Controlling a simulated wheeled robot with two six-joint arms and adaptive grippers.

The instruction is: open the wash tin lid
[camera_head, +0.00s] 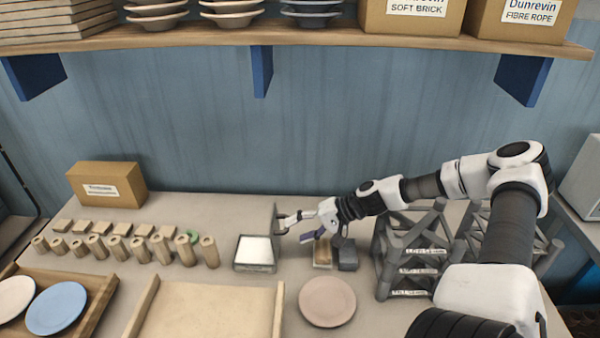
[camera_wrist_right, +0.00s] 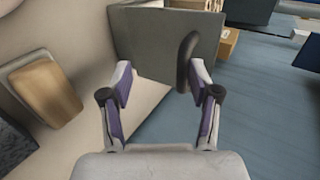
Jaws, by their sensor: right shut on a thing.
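The wash tin (camera_head: 241,267) is a grey box with a white inside, on the bench left of my right gripper. Its grey lid (camera_head: 275,220) stands about upright at the tin's right side, so the tin is open. In the right wrist view the lid (camera_wrist_right: 150,42) is a flat grey panel with a dark bar handle (camera_wrist_right: 185,62). My right gripper (camera_head: 284,221) is at the lid's right face and shut on the lid by its handle; it also shows in the wrist view (camera_wrist_right: 160,84). The exact finger contact is hard to see. My left gripper is out of view.
A wooden brush block (camera_head: 322,254) and a dark grey block (camera_head: 347,257) sit below my right gripper. A pinkish plate (camera_head: 327,301) lies in front. A grey rack (camera_head: 405,260) stands right. Several wooden pegs (camera_head: 162,249) line the left side.

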